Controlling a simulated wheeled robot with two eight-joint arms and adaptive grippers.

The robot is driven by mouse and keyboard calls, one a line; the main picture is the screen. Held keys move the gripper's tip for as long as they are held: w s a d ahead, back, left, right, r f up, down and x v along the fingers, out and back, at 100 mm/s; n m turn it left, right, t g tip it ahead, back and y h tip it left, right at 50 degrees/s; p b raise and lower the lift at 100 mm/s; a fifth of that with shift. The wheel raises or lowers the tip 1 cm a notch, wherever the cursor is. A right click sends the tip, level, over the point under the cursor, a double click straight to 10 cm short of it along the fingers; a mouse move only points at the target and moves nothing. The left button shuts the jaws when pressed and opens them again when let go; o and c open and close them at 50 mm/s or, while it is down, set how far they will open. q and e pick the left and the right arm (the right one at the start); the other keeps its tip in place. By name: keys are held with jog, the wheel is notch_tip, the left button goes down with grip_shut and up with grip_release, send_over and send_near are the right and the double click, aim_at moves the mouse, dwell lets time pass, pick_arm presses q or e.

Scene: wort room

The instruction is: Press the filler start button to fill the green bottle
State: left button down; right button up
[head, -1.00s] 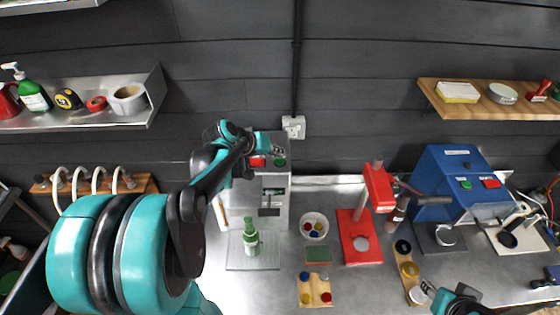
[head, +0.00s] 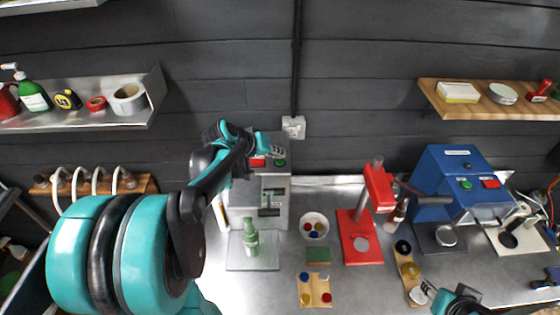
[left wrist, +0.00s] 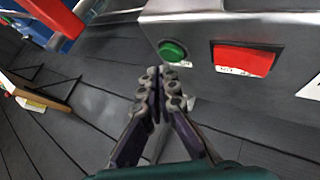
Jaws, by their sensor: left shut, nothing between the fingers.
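The grey filler (head: 240,197) stands against the back wall. On its top front are a green button (head: 281,163) and a red button (head: 257,162). In the left wrist view the green button (left wrist: 172,50) is just ahead of the fingertips, with the red button (left wrist: 243,60) to its right. My left gripper (head: 277,152) is shut and empty beside the green button; its fingertips (left wrist: 160,82) look apart from it. My right gripper (head: 430,290) is at the lower right, partly cut off.
A white bowl of caps (head: 314,226), a green sponge-like block (head: 318,254) and a wooden board with caps (head: 305,290) lie right of the filler. A red press (head: 360,250) and a blue machine (head: 440,170) stand farther right. A wall socket (head: 293,127) is behind.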

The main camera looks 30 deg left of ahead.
aim_at(278, 162)
pick_arm(q)
jog(key=shift+f, duration=0.35)
jog(key=shift+f+b, duration=0.4)
jog(key=shift+b, duration=0.2)
dwell(0.3)
jog(key=shift+r, duration=0.15)
jog(key=shift+r+p, duration=0.6)
jog(key=shift+r, duration=0.1)
jog(key=shift+r, duration=0.1)
notch_tip(278, 162, up, 5)
jog(key=p, duration=0.4)
dwell(0.3)
dwell(0.4)
